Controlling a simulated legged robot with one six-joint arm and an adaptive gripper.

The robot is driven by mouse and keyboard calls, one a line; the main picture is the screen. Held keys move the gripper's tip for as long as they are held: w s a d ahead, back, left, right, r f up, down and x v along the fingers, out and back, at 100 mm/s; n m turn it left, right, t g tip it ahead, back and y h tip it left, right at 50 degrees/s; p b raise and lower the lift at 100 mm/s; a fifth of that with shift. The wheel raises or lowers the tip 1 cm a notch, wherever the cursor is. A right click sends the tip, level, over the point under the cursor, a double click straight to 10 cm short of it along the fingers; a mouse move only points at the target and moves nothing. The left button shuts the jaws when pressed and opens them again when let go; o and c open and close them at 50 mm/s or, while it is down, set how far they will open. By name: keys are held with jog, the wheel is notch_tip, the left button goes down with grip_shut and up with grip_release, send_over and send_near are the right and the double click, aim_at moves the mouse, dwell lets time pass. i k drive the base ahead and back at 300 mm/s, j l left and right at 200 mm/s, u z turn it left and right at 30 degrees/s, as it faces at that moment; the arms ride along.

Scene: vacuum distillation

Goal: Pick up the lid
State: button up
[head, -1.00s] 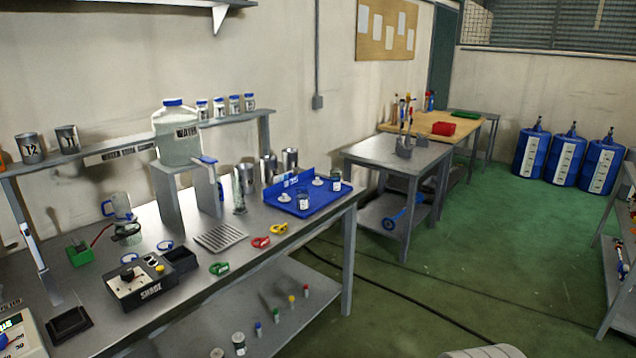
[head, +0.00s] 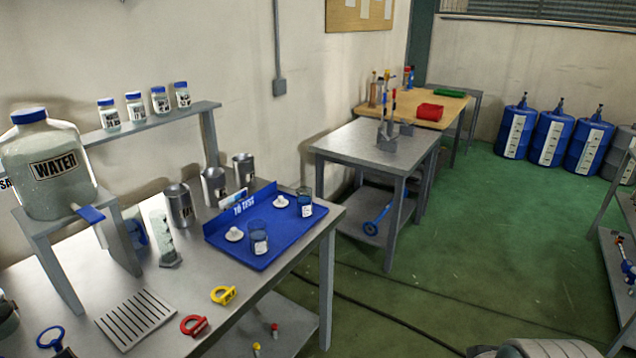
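Two small white lids lie on the blue tray in the head view. One lid (head: 234,235) is near the tray's left side, and the other lid (head: 280,202) is near its back. Each looks round with a raised knob. A labelled glass jar (head: 258,240) stands beside the nearer lid, and another jar (head: 305,203) stands beside the farther one. The blue tray (head: 262,262) rests on the metal bench and has a "TO TEST" sign. My gripper is not in view, so its state is hidden.
A large water jug (head: 55,170) stands on a raised stand at left. Metal cans (head: 179,206) stand behind the tray. Green floor is clear right of the bench (head: 150,280).

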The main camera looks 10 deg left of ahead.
aim_at(280, 203)
jog(key=i+z, duration=0.25)
jog(key=i, duration=0.35)
jog(key=i+z, duration=0.25)
jog(key=i, duration=0.4)
jog(key=i+u, duration=0.65)
jog(key=i+l+u, duration=0.15)
jog(key=u, duration=0.2)
jog(key=i+u, duration=0.4)
jog(key=i+l+u, duration=0.15)
jog(key=u, duration=0.3)
jog(key=i+l+u, duration=0.25)
jog(key=u, duration=0.15)
jog(key=i+l+u, duration=0.2)
jog(key=l+u, duration=0.2)
jog(key=j, duration=0.05)
